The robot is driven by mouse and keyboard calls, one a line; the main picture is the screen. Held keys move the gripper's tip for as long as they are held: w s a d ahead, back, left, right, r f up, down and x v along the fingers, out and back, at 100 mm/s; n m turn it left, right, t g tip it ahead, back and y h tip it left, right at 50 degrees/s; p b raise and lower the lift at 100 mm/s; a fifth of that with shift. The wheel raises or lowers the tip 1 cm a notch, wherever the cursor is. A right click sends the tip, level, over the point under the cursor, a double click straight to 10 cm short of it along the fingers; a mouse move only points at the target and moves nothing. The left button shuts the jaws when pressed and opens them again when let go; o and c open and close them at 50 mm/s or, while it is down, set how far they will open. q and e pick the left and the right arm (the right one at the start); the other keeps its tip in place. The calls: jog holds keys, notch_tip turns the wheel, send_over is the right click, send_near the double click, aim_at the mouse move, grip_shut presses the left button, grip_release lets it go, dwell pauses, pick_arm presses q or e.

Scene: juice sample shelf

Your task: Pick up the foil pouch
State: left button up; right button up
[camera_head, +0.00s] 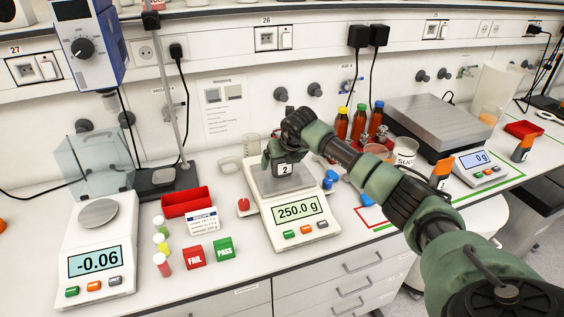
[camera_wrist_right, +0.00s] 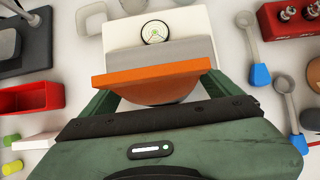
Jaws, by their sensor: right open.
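My right gripper (camera_head: 283,164) is over the pan of the middle scale (camera_head: 308,228), which reads 250.0 g. In the right wrist view my right gripper (camera_wrist_right: 152,92) is open, with its green fingers either side of an orange-edged thing (camera_wrist_right: 152,76), which I take to be the foil pouch. Its lower part looks rounded and brownish and is partly hidden by the gripper body. I cannot tell whether the fingers touch it. In the head view the gripper mostly hides it; a small "2" label shows there. My left gripper is not in view.
A red bin (camera_head: 186,203), small vials and FAIL and PASS blocks stand left of the scale. Another scale (camera_head: 95,265) is at far left. Brown bottles (camera_head: 358,124), blue-handled scoops and a sugar tub (camera_head: 405,152) stand to the right. A large grey platform (camera_head: 425,118) is behind.

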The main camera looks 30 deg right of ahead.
jog(key=c, duration=1.7)
jog(key=shift+r, duration=0.1)
